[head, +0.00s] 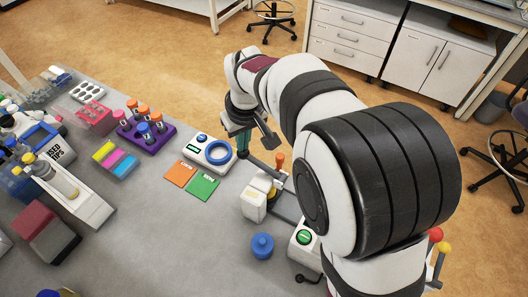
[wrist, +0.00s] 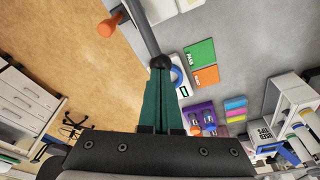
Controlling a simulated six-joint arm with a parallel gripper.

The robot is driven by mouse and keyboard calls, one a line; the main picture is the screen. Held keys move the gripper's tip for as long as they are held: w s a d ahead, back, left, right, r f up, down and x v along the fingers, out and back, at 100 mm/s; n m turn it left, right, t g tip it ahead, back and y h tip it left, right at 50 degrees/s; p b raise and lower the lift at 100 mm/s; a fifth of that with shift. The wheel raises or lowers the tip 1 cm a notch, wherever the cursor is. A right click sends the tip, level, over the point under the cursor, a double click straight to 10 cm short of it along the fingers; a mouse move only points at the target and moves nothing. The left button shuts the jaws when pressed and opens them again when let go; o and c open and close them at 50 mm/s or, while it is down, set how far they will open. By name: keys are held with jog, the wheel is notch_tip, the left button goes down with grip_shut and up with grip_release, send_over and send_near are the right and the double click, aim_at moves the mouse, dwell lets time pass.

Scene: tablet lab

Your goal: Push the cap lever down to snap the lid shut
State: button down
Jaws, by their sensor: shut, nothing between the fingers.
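My gripper (head: 243,154) is shut and empty, its teal fingers pointing down at the far end of a small station with a white body (head: 254,205). In the wrist view the fingertips (wrist: 160,72) meet or nearly meet a black ball (wrist: 160,62) on the end of a grey lever rod (wrist: 146,34). I cannot tell whether they touch. The rod also shows in the head view (head: 270,171), running toward the fingers. An orange-topped handle (head: 280,158) stands beside it; it also shows in the wrist view (wrist: 110,24). The lid is not clearly visible.
Left of the station lie orange (head: 180,173) and green (head: 202,186) mats, a white device with a blue ring (head: 218,152) and a purple tube rack (head: 146,137). A blue knobbed piece (head: 262,246) and a green-button box (head: 304,241) are nearer. The front grey bench is mostly clear.

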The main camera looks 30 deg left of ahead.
jog(key=shift+f, duration=0.1)
jog(key=shift+a+f, duration=0.1)
jog(key=shift+f, duration=0.35)
dwell(0.5)
jog(key=shift+v, duration=1.1)
jog(key=shift+w, duration=0.1)
jog(key=shift+r, duration=0.3)
jog(key=shift+r, duration=0.15)
